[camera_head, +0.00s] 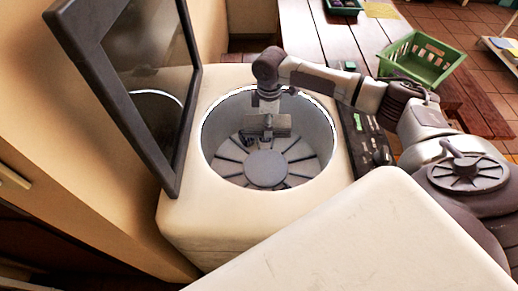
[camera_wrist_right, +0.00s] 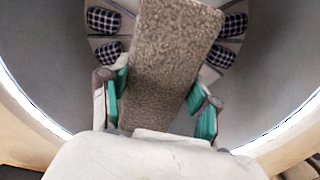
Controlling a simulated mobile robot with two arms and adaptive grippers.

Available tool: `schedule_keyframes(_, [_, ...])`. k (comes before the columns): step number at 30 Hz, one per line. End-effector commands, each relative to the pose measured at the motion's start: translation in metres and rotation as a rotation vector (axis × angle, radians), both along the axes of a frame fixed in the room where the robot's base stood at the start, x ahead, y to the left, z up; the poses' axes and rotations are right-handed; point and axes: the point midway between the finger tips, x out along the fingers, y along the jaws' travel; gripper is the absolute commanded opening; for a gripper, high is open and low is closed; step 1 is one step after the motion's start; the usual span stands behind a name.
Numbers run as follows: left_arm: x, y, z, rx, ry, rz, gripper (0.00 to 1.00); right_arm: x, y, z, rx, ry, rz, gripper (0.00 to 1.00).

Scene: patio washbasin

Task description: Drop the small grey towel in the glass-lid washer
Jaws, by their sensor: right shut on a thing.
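The glass-lid washer (camera_head: 190,222) stands with its dark-framed glass lid (camera_head: 150,50) raised at the left. Its round drum (camera_head: 222,160) is open at the top, with a ribbed floor and a central hub. My right gripper (camera_head: 264,131) reaches down inside the drum opening, above the floor. It is shut on the small grey towel (camera_wrist_right: 168,62), a rough grey-brown strip between the green-padded fingers (camera_wrist_right: 158,108) in the right wrist view. In the head view the towel is small and hard to tell from the gripper. My left gripper is not in view.
A control panel (camera_head: 361,137) runs along the washer's right side. A wooden table (camera_head: 318,38) stands behind, with a green basket (camera_head: 424,62) to the right. A beige wall (camera_head: 50,120) is close at the left. The drum rim (camera_head: 207,115) surrounds my right gripper.

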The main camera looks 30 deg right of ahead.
Motion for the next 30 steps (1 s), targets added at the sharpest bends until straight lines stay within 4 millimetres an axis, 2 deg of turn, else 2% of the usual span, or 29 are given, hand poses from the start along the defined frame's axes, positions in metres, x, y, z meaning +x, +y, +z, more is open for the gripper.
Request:
schedule_keyframes(2, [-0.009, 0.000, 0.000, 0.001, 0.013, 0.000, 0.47, 0.000, 0.000, 0.001, 0.000, 0.000, 0.000, 0.26])
schedule_keyframes(3, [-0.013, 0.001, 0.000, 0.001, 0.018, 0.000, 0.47, 0.000, 0.000, 0.001, 0.000, 0.000, 0.000, 0.65])
schedule_keyframes(8, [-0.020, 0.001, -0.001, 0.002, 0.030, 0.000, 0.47, 0.000, 0.000, 0.001, 0.000, 0.000, 0.000, 0.91])
schedule_keyframes(20, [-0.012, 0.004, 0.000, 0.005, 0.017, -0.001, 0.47, 0.000, 0.000, 0.006, 0.000, -0.001, 0.001, 0.91])
schedule_keyframes(23, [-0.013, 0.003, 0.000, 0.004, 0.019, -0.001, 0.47, 0.001, 0.000, 0.018, 0.001, -0.003, 0.000, 0.91])
schedule_keyframes(30, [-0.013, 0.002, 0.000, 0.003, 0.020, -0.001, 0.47, 0.001, 0.000, 0.070, 0.000, -0.005, 0.001, 0.91])
